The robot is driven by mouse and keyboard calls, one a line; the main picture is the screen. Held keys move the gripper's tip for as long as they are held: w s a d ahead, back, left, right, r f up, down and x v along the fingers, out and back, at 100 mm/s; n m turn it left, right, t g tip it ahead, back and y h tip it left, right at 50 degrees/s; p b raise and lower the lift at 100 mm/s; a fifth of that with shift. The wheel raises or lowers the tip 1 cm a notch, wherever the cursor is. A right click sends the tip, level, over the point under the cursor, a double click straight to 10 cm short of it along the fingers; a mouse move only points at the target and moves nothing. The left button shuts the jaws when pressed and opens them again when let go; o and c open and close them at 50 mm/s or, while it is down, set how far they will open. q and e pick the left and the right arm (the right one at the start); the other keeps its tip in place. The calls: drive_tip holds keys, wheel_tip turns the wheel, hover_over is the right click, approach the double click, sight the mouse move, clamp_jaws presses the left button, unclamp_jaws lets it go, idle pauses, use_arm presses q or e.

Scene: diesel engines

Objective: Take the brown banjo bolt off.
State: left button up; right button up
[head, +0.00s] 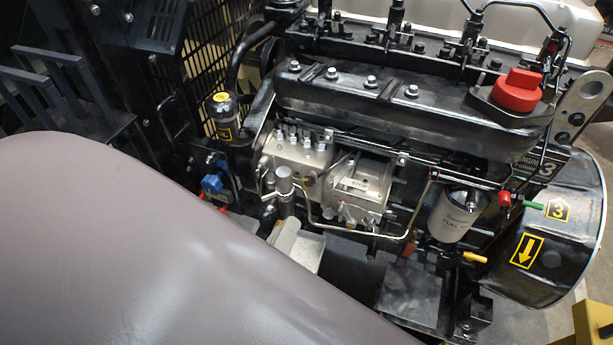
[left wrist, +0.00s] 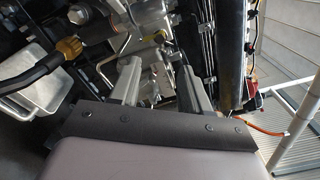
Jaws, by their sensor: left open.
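A small brown part (head: 408,248) sits left of the fuel filter in the head view. A brown-gold fitting (left wrist: 68,47) on a black hose lies left of the fingers in the wrist view. I cannot tell which is the banjo bolt. My right gripper is not seen.
The silver injection pump (head: 325,170) with thin pipes is at mid-engine. The white fuel filter (head: 455,215) hangs to its right, near green and yellow handles. A red cap (head: 517,90) tops the black cover. A pale tray (left wrist: 40,95) is at left in the wrist view.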

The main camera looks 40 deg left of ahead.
sight(308, 184)
use_arm(q)
drive_tip(key=b+x, duration=0.1)
drive_tip(key=x, duration=0.9)
drive_tip(key=shift+w+a, duration=0.2)
drive_tip(key=shift+w, duration=0.1)
drive_tip(key=shift+s, duration=0.1)
clamp_jaws()
